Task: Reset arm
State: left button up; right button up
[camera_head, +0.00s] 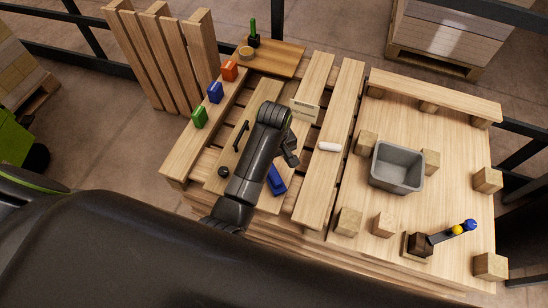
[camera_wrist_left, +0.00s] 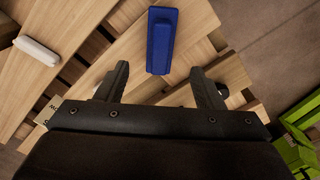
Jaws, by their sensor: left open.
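My left arm reaches in over the wooden pallet (camera_head: 312,190). Its gripper (camera_head: 290,155) hangs above the slats, and in the left wrist view the same gripper (camera_wrist_left: 162,82) has its two fingers apart with nothing between them. A blue block-like object (camera_head: 276,180) lies on the pallet just below the gripper in the head view. In the left wrist view the blue object (camera_wrist_left: 161,40) lies beyond the fingertips, apart from them. A white rounded bar (camera_head: 329,147) lies on a slat to the right, and it also shows in the left wrist view (camera_wrist_left: 37,51). My right gripper is not in view.
Green (camera_head: 200,117), blue (camera_head: 215,92) and orange (camera_head: 229,71) blocks line the left slat. A grey bin (camera_head: 398,166) stands among wooden cubes on the right board. A dark stand with blue and yellow balls (camera_head: 421,243) is at the front right. An upright slatted panel (camera_head: 166,55) stands behind left.

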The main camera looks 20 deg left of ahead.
pick_arm(q)
jog(key=shift+r, duration=0.35)
dwell(0.3)
